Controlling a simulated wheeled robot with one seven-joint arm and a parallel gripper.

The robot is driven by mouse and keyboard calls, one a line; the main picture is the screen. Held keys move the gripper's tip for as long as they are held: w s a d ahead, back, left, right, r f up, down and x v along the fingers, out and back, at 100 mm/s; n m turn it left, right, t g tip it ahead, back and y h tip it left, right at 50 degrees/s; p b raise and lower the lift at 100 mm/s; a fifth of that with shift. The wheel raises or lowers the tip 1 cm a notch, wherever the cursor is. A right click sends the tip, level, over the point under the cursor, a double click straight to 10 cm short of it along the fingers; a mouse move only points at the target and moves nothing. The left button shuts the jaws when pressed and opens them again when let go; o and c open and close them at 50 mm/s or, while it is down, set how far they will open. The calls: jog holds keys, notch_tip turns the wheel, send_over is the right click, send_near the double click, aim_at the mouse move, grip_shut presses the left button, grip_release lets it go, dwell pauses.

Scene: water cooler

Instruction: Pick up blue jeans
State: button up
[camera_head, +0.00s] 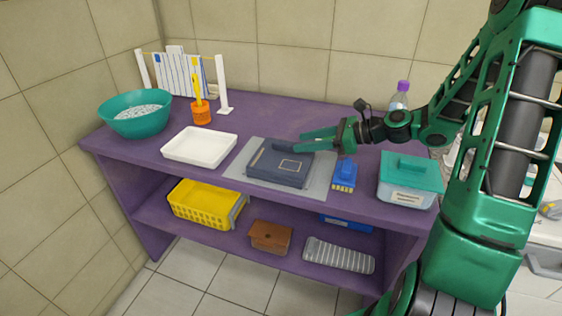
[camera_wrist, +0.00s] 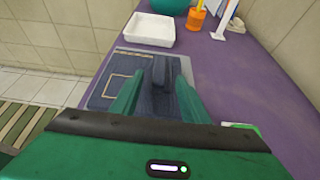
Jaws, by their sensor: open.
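The folded blue jeans (camera_head: 279,166) lie flat on a grey mat (camera_head: 236,172) on the purple table. In the wrist view the jeans (camera_wrist: 107,92) lie ahead and to the left, with a light rectangular outline and a raised dark fold. My gripper (camera_head: 301,142) is over the back right part of the jeans, its green fingers pointing left. In the wrist view its two fingers (camera_wrist: 158,95) are apart, with the raised fold of the jeans showing between them. I cannot tell whether the fingers touch the cloth.
A white tray (camera_head: 200,146) stands left of the mat. A blue brush (camera_head: 344,174) and a teal-lidded box (camera_head: 410,181) stand to the right. A teal bowl (camera_head: 136,114) and an orange cup (camera_head: 201,112) are at the left. The shelf below holds a yellow basket (camera_head: 205,203).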

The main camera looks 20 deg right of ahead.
aim_at(292, 144)
jog(key=shift+x, duration=2.7)
grip_shut()
